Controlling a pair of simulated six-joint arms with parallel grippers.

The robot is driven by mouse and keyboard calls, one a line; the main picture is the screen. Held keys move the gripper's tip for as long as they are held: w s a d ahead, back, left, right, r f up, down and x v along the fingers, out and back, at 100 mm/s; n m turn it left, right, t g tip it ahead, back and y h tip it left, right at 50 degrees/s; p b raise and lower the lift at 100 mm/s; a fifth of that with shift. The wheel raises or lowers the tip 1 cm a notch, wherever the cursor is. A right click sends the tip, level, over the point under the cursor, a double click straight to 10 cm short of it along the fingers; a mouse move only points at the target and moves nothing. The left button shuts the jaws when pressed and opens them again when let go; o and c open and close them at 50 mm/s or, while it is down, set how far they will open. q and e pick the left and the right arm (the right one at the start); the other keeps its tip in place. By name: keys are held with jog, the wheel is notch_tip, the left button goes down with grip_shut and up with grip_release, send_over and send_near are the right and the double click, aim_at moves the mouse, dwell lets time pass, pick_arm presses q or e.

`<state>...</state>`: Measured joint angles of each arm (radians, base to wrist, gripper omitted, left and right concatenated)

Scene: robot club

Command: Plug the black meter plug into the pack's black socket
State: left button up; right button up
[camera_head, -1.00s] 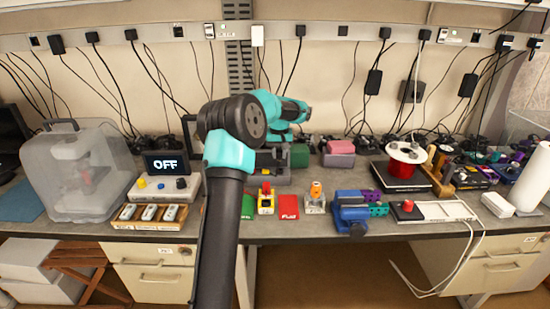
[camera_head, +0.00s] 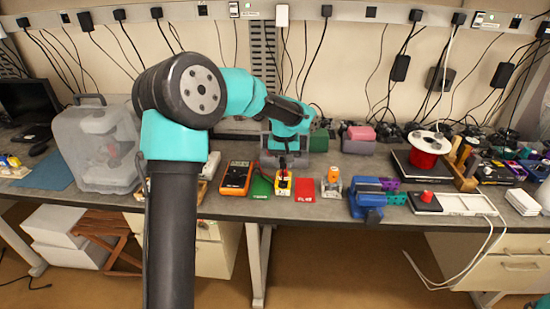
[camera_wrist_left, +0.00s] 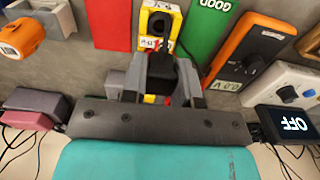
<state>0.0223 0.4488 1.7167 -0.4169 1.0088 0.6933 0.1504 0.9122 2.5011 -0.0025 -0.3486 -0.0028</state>
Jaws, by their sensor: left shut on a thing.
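The yellow pack (camera_head: 283,187) stands on the bench between a green card and a red card. It also shows in the wrist view (camera_wrist_left: 174,7), with a dark part and a white label on its face. My left gripper (camera_head: 287,163) is right at the pack, at its far side in the head view. In the wrist view its fingers (camera_wrist_left: 168,80) are shut on the black plug (camera_wrist_left: 163,62), which overlaps the pack's near end. The fingers and plug hide the black socket, so I cannot tell whether the plug is in it. My right gripper is not in view.
The orange multimeter (camera_head: 237,176) lies beside the green card (camera_head: 261,188). The red card (camera_head: 304,189) and an orange-topped device (camera_head: 332,181) are on the pack's other side. A blue vise (camera_head: 368,195) stands further right. An OFF display (camera_wrist_left: 286,122) shows in the wrist view.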

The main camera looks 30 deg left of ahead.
aim_at(283, 178)
pick_arm(q)
jog(key=shift+f, duration=0.2)
jog(key=shift+f, duration=2.45)
jog(key=shift+f, duration=0.9)
dwell(1.9)
jog(key=o, duration=0.9)
jog(key=shift+o, duration=0.2)
notch_tip(283, 178, up, 18)
jog(key=shift+f, duration=0.25)
jog(key=shift+f, duration=0.1)
